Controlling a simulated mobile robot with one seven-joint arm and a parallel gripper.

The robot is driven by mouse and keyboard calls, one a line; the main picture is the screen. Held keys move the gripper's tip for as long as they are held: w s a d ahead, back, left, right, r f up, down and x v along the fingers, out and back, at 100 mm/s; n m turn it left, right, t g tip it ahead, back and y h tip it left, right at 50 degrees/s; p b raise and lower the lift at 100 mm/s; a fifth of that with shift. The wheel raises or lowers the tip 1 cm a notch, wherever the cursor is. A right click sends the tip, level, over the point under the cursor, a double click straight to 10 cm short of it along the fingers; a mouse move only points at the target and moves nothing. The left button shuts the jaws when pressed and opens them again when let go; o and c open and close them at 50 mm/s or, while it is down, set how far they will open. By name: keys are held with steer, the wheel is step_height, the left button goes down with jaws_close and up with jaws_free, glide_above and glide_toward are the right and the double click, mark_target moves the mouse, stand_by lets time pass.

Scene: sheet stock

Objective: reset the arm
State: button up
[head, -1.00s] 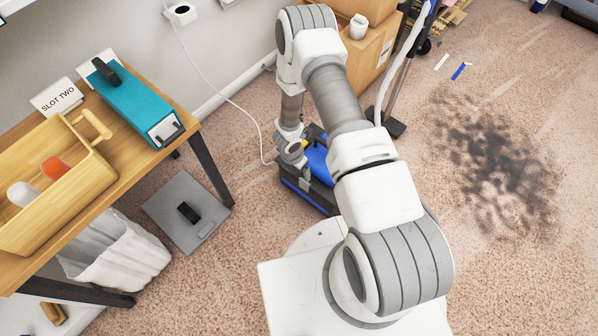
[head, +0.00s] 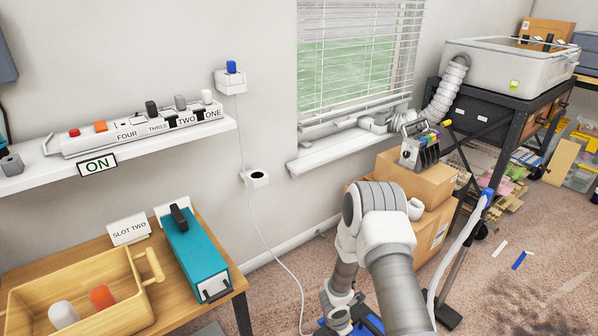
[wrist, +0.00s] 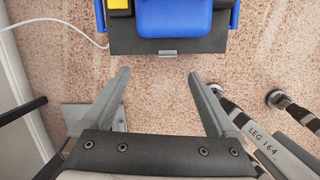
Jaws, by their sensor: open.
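My gripper (wrist: 159,74) is open and empty in the wrist view, its two grey fingers spread wide over the carpet. It points down beside a black case with blue parts and a yellow piece (wrist: 184,20), with a gap of carpet between. In the head view my white and grey arm (head: 385,232) bends at its elbow and reaches down at the bottom centre. The fingertips are out of that view, below the frame edge. Part of the blue case (head: 368,324) shows beside the arm.
A wooden table (head: 228,292) at lower left holds a wooden crate (head: 140,312) and a teal box (head: 196,258). Cardboard boxes (head: 418,180) stand behind my arm. A pole labelled LEG 164 (wrist: 262,138) lies close right of my gripper. A white cord (head: 268,245) hangs to the floor.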

steer(key=w+d+r+m+t+h, duration=0.1)
steer(key=w+d+r+m, duration=0.15)
steer(key=r, duration=0.55)
steer(key=w+d+r+m+t, duration=0.1)
steer(key=w+d+r+m, duration=0.15)
steer(key=r, duration=0.65)
step_height(320, 180, up, 17)
steer(key=s+d+m+h, duration=0.2)
steer(key=m, duration=0.4)
steer(key=s+a+r+m+y, duration=0.25)
steer(key=s+r+m, duration=0.75)
steer(key=s+r, duration=0.75)
steer(key=s+a+r+m+t+y, duration=0.1)
steer(key=s+a+m+t+y, duration=0.2)
steer(key=s, duration=0.5)
step_height(320, 180, up, 22)
steer(key=g+p, duration=0.1)
steer(key=p, duration=2)
steer(key=shift+w+a+f, duration=0.25)
steer(key=shift+a, duration=0.15)
steer(key=shift+d, duration=0.1)
